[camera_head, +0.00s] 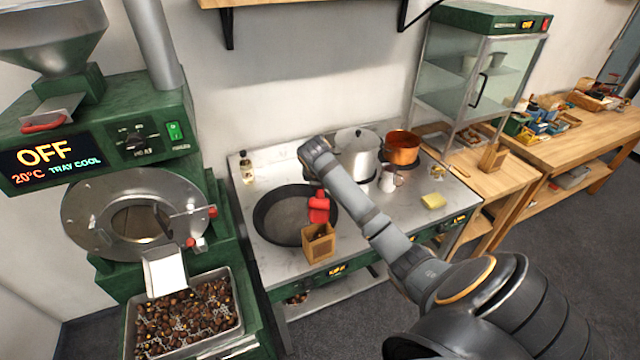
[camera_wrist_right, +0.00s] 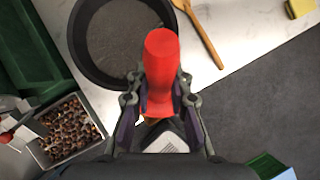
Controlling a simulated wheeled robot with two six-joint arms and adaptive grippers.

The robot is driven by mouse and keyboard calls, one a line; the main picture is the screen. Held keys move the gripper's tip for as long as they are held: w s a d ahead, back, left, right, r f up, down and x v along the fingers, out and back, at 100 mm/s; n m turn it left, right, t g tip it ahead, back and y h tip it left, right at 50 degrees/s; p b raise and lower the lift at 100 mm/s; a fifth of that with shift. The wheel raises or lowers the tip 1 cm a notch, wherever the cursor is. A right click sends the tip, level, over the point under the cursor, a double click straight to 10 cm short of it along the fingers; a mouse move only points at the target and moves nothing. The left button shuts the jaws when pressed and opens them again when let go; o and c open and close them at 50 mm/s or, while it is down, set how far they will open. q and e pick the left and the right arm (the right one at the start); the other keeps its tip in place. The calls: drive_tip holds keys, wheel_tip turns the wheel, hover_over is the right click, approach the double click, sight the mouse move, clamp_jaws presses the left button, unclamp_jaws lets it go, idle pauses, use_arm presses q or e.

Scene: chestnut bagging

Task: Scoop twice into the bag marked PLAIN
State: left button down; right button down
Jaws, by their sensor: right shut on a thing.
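My right gripper (camera_wrist_right: 160,98) is shut on a red handle (camera_wrist_right: 161,60), which also shows in the head view (camera_head: 319,208) above the front of the stove. What the handle belongs to is mostly hidden; a pale part shows below my fingers in the wrist view. A small brown open-topped container (camera_head: 319,244) is right below the handle in the head view. Any lettering on it is too small to read, and I cannot tell whether it touches the held thing. Chestnuts (camera_head: 185,312) lie in a metal tray (camera_head: 238,327) at the lower left. My left gripper is not in view.
A dark pan (camera_head: 277,216) lies on the stove behind the brown container. A steel pot (camera_head: 357,155), a copper pot (camera_head: 402,148) and a yellow sponge (camera_head: 433,201) are farther right. The green roaster (camera_head: 100,105) stands left. A wooden spoon (camera_wrist_right: 201,34) lies beside the pan.

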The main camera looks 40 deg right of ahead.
drive_tip(key=shift+a, duration=0.1)
idle(0.3)
drive_tip(key=shift+r+p, duration=0.65)
drive_tip(key=shift+r, duration=0.9)
